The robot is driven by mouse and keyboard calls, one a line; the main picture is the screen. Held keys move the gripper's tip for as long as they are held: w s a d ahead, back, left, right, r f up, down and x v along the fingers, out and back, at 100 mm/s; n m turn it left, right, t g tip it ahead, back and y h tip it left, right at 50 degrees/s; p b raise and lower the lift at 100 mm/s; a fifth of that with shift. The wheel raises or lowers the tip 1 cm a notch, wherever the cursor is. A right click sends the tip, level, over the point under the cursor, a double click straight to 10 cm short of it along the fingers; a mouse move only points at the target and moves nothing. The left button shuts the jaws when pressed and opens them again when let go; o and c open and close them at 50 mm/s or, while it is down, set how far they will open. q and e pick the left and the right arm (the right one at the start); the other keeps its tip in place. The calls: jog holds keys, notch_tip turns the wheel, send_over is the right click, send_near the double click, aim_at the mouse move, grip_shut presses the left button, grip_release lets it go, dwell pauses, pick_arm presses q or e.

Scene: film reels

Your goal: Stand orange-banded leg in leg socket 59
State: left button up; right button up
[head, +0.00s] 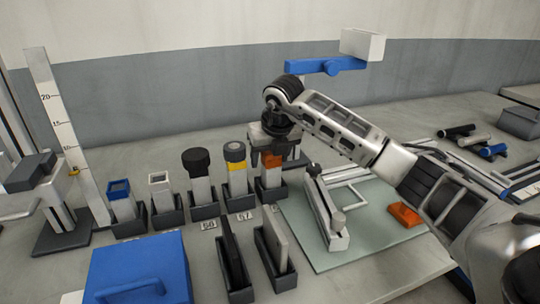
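The orange-banded leg (271,178) is a pale square post with an orange band near its top. It stands upright in the rightmost dark socket (270,194) of the back row. My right gripper (272,160) points down at the leg's top, with its fingers on either side of the orange band. Whether the fingers press on the leg or stand slightly apart from it is too small to tell. The number label by this socket is too small to read surely. My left gripper is not in view.
Left of it stand a yellow-banded leg (236,178), a black-topped leg (201,188), a white leg (161,195) and a blue-topped leg (122,207). Dark slotted holders (235,270) and a blue box (138,270) are in front. A pale mat (370,250) lies right.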

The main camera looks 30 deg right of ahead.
jog(key=v, duration=1.2)
dwell(0.4)
